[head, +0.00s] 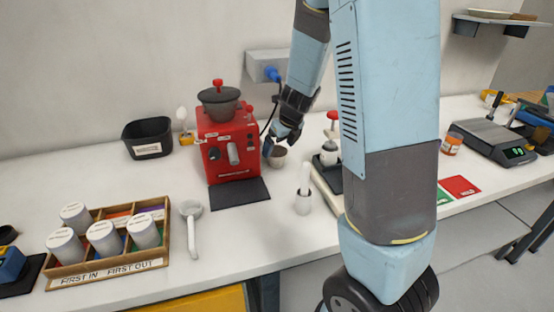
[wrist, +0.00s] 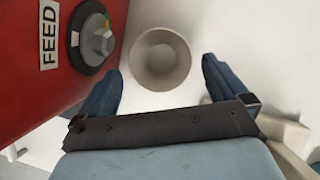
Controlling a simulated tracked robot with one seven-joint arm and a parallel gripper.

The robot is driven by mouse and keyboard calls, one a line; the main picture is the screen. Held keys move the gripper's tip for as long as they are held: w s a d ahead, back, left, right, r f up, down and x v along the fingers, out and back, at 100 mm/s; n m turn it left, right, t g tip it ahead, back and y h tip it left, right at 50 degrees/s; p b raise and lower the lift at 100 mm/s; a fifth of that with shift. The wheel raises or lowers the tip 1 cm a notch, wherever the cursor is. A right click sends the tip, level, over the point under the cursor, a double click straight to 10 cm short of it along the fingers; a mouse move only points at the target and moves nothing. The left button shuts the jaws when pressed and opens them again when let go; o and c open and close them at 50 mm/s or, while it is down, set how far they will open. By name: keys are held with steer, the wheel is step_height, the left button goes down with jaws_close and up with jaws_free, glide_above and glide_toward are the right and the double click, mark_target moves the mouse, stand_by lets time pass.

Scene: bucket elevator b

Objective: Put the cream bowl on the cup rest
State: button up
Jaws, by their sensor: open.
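The cream bowl (head: 278,157) stands upright on the white counter, just right of the red machine (head: 229,140). In the wrist view the bowl (wrist: 160,58) is seen from above, looks empty, and lies between and beyond my finger ends. My gripper (head: 282,141) is open above the bowl, and nothing is held. My fingers partly hide the bowl in the head view. A dark flat mat (head: 238,193) lies in front of the red machine. It may be the cup rest, but I cannot tell for sure.
The red machine's side with its FEED knob (wrist: 97,41) is close left of my gripper. Right of the bowl stand a white pestle-like item (head: 303,196) and a red-topped device (head: 331,140). A white scoop (head: 191,222) and a jar rack (head: 108,275) are left.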

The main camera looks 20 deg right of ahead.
mark_target(278, 150)
steer(key=shift+x, duration=1.5)
steer(key=shift+c, duration=0.3)
steer(key=shift+r, duration=0.1)
steer(key=c, duration=1)
